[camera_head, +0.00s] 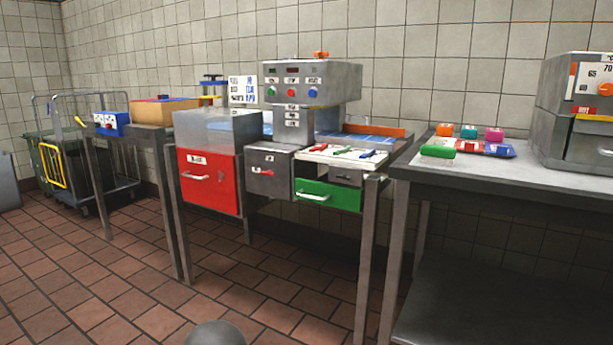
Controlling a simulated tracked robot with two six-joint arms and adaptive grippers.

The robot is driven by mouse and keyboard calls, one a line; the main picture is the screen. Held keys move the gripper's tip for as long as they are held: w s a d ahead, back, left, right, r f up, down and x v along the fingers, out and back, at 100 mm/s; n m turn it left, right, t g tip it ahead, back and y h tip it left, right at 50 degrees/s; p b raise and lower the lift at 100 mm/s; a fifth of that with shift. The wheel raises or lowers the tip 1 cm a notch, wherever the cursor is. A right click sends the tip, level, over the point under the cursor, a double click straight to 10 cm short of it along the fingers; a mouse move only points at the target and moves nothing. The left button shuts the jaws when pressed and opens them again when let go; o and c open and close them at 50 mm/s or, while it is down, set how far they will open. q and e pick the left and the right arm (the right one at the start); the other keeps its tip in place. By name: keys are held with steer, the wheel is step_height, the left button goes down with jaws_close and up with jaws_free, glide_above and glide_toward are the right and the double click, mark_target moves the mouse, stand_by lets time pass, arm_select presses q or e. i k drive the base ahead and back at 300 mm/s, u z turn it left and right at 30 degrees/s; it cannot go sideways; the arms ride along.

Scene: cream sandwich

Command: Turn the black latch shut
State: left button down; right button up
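I cannot pick out a black latch for certain in the head view; any such part is too small or hidden. The grey machine (310,83) with buttons and knobs stands on the middle table. Below it are a red front (209,184) with a pale handle, a grey box (269,170) with a small red handle, and a green drawer (328,195) with a pale handle. All three look closed. Neither of my grippers is in view.
A metal table (508,178) at right bears a grey appliance (575,110) and several small coloured items. A white tray (343,157) holds coloured tools. A blue box (112,123) and wheeled cart (88,150) stand left. The tiled floor (120,290) in front is clear.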

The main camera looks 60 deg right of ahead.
mark_target(345, 176)
steer(key=z, duration=0.4)
steer(key=i, duration=1.2)
steer(key=z, duration=1.2)
steer(key=i, duration=0.6)
steer(key=z, duration=0.4)
steer(key=k, duration=0.95)
steer(key=z, duration=0.2)
steer(key=i, duration=0.95)
steer(key=u, duration=0.1)
